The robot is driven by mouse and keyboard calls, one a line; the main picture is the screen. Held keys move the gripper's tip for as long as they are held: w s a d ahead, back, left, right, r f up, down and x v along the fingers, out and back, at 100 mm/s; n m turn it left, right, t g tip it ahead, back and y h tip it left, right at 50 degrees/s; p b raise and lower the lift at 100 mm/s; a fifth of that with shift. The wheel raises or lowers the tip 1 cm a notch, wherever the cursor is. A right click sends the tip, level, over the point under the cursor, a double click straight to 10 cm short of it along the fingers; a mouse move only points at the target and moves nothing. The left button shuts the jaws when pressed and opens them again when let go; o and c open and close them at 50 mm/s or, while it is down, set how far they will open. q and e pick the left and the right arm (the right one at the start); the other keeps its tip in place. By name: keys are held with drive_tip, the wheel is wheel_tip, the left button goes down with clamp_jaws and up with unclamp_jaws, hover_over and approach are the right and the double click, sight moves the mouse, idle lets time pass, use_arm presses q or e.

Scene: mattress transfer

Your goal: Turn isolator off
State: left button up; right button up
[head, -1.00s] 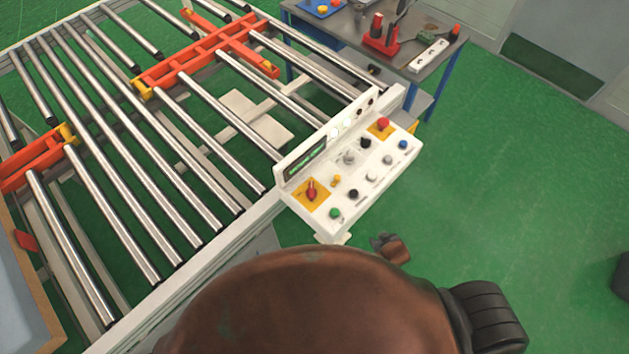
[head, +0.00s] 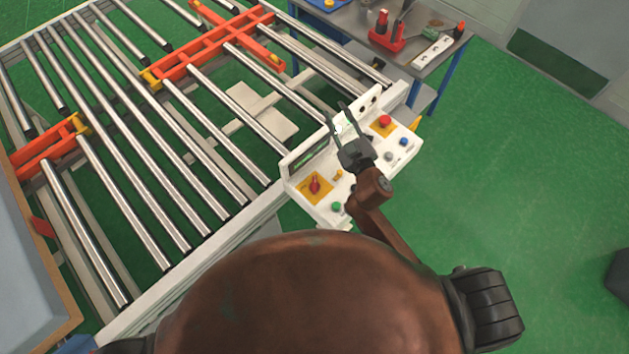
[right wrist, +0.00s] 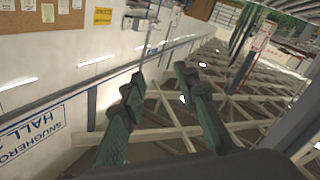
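The isolator is a red rotary knob (head: 314,185) on a yellow square plate at the near left end of the white control panel (head: 325,213). My right gripper (head: 338,112) is over the middle of the panel, its fingers spread and pointing up and away. It hides part of the buttons behind it and lies right of the red knob, apart from it. The right wrist view shows the two fingers (right wrist: 159,78) apart with nothing between them; the panel is not in that view. My left gripper is not in view.
A red button (head: 384,121) on a yellow plate sits at the panel's far right end. A green button (head: 336,206) is close to the isolator. A roller conveyor (head: 150,160) fills the left. A workbench (head: 440,62) stands behind.

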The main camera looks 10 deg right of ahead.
drive_tip(key=s+a+r+n+g+y, duration=0.1)
drive_tip(key=a+r+n+g+y, duration=0.15)
drive_tip(key=a+n+y, duration=0.35)
drive_tip(key=s+a+r+n+g+y, duration=0.1)
drive_tip(key=s+a+r+n+y, duration=0.15)
drive_tip(key=a, duration=0.55)
drive_tip(key=s+a+r+n+g+y, duration=0.1)
drive_tip(key=a+r+n+g+y, duration=0.1)
drive_tip(key=a+r+n+y, duration=0.4)
drive_tip(key=s+a+f+n+g, duration=0.5)
drive_tip(key=a+f+n+g, duration=0.2)
drive_tip(key=a, duration=0.3)
drive_tip(key=n+g+h+p, duration=0.1)
drive_tip(key=n+g+h, duration=0.4)
drive_tip(key=h, duration=1.3)
hover_over(315, 183)
drive_tip(key=shift+m+g, duration=0.35)
drive_tip(key=shift+m, duration=0.1)
wheel_tip(315, 183, down, 23)
drive_tip(key=shift+a+r, duration=0.1)
wheel_tip(315, 183, down, 7)
drive_tip(key=shift+s+r+p, duration=0.1)
drive_tip(key=shift+r+p, duration=0.1)
drive_tip(key=shift+p, duration=0.9)
drive_tip(key=shift+f, duration=0.5)
